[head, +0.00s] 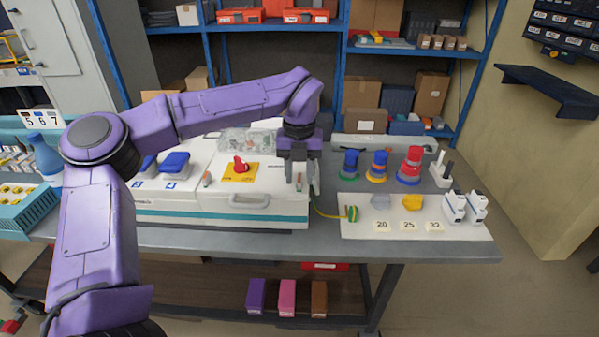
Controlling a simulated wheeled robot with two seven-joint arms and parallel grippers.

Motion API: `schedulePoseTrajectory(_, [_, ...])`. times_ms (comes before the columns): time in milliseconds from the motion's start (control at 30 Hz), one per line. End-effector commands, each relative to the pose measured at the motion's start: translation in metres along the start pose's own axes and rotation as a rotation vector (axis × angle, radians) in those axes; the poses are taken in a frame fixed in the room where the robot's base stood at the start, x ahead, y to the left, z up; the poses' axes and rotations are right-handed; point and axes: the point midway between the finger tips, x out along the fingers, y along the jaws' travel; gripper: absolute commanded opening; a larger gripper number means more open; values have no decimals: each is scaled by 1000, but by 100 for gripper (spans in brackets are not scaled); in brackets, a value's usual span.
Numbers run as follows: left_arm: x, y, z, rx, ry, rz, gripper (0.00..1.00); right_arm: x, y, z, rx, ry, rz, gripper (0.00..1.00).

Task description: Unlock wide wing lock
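A white box (160,205) with a teal stripe sits on the grey bench. A red knob (240,164) on a yellow plate (240,175) is on its top. A small grey latch with an orange mark (207,180) is near its front edge. My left gripper (298,184) points down over the box's front right corner. A small part seems to lie at its fingertips; the fingers largely hide it. I cannot tell whether they grip it or which part is the wide wing lock. My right gripper is not in view.
Blue-capped sockets (174,163) are on the box's left part. A white board with plugs (370,228) lies on the right, with blue and red stacked connectors (411,163) behind it. A yellow-green cable (330,214) runs between box and board. Shelves stand behind.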

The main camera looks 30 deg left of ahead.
Motion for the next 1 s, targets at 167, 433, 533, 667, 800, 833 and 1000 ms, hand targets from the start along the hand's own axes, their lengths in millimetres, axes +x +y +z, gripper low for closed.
schedulePoseTrajectory(167, [-18, -1, 0, -1, -4, -1, 38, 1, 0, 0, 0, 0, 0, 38])
schedulePoseTrajectory(433, [-82, 0, 0, -1, -4, -1, 38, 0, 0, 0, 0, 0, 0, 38])
schedulePoseTrajectory(533, [-97, 0, 1, -1, -3, 0, 38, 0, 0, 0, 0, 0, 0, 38])
schedulePoseTrajectory(667, [-105, 0, 0, 0, -1, 0, 38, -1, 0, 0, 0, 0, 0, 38])
schedulePoseTrajectory(800, [-106, 0, 0, 0, 0, 0, 38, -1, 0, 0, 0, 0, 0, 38])
schedulePoseTrajectory(833, [-106, 0, 0, 0, 0, 0, 38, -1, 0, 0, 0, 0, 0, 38])
schedulePoseTrajectory(1000, [-105, 0, 0, 0, 0, 0, 38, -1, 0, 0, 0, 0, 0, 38])
